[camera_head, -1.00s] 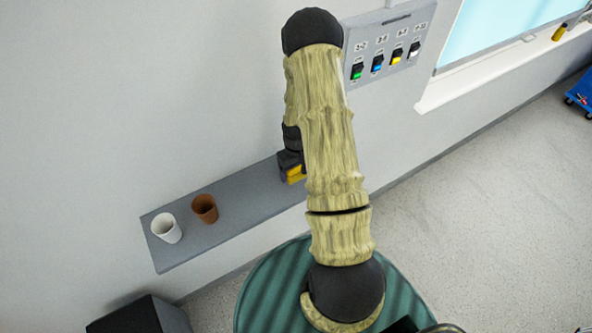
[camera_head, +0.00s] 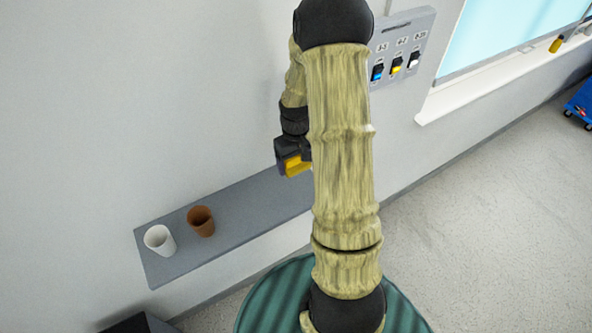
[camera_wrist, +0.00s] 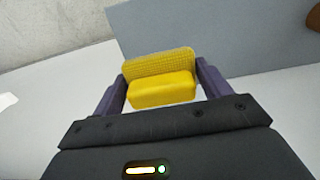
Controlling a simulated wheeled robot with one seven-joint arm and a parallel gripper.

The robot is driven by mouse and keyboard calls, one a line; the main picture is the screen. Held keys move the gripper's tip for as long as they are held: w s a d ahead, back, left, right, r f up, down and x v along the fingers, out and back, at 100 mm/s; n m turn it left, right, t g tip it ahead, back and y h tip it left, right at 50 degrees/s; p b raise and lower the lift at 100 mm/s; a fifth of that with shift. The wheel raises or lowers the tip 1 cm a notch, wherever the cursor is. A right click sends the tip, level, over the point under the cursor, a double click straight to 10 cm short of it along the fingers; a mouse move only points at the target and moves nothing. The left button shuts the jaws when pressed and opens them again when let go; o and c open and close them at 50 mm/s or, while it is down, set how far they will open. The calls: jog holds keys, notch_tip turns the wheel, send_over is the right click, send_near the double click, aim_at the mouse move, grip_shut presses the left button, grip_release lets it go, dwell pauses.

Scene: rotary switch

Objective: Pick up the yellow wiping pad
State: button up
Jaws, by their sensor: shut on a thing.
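The yellow wiping pad (camera_wrist: 160,80) is between the two fingers of my gripper (camera_wrist: 160,88) in the wrist view. It has a textured strip along its far side and a smooth block on the near side. In the head view my gripper (camera_head: 292,166) is shut on the yellow wiping pad (camera_head: 296,167) and holds it above the grey shelf (camera_head: 240,206). My arm hides the pad's right end and the shelf's right end in the head view.
A white cup (camera_head: 160,241) and a brown cup (camera_head: 201,221) stand on the left part of the shelf. A switch panel (camera_head: 421,38) is on the wall at upper right, partly behind my arm. A window ledge (camera_head: 470,88) juts out beside it.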

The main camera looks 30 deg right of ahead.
jog(key=shift+r, duration=0.2)
dwell(0.3)
jog(key=o, duration=0.4)
jog(key=shift+f, duration=0.1)
jog(key=c, duration=0.3)
